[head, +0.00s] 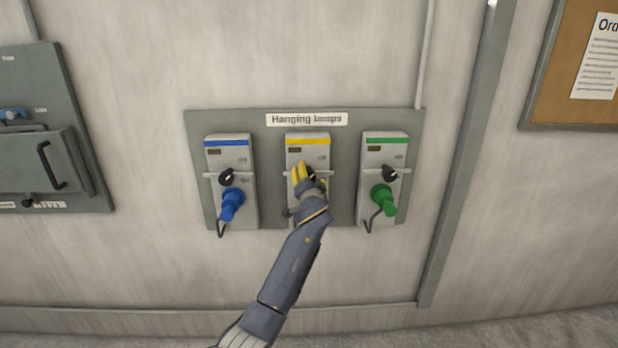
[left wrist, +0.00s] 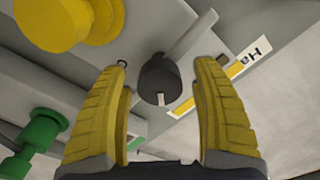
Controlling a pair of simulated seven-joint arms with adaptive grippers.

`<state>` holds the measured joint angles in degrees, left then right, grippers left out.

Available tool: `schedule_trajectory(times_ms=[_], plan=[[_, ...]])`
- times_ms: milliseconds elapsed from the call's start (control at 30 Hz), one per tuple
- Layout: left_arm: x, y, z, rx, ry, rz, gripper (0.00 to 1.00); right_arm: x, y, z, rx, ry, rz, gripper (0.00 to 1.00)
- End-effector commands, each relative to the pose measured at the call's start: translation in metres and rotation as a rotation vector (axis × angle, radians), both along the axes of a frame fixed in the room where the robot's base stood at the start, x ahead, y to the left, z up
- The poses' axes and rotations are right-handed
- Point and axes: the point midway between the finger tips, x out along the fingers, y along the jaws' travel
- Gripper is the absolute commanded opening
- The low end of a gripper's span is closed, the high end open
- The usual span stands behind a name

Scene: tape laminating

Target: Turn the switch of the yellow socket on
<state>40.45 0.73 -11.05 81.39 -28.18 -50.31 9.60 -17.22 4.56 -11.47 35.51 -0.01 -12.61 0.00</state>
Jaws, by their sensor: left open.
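The yellow socket (head: 308,149) is the middle of three grey boxes on a wall panel, marked by a yellow stripe. Its black rotary switch (left wrist: 160,78) shows in the left wrist view with a light mark on its knob. My left gripper (head: 306,172) is in front of this socket and partly hides its switch and lower part. In the left wrist view the yellow fingers (left wrist: 162,85) are open, one on each side of the switch. I cannot tell whether they touch it. A yellow plug (left wrist: 65,22) sits at the upper left there. My right gripper is not in view.
The blue socket (head: 228,155) with its blue plug is on the left, and the green socket (head: 386,150) with its green plug (head: 383,198) is on the right. A grey cabinet (head: 40,135) is at far left. A vertical beam (head: 465,160) stands right of the panel.

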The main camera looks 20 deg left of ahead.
Motion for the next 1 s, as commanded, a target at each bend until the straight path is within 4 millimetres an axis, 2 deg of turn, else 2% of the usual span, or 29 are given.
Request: schedule_trajectory(times_ms=[433, 1000], plan=[[0.0034, 0.0012, -0.0001, 0.001, 0.0, 0.0, 0.65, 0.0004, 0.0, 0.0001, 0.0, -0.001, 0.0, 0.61], [0.0033, 0.0012, 0.0, 0.0, -0.001, -0.001, 0.0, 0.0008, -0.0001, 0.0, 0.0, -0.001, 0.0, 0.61]])
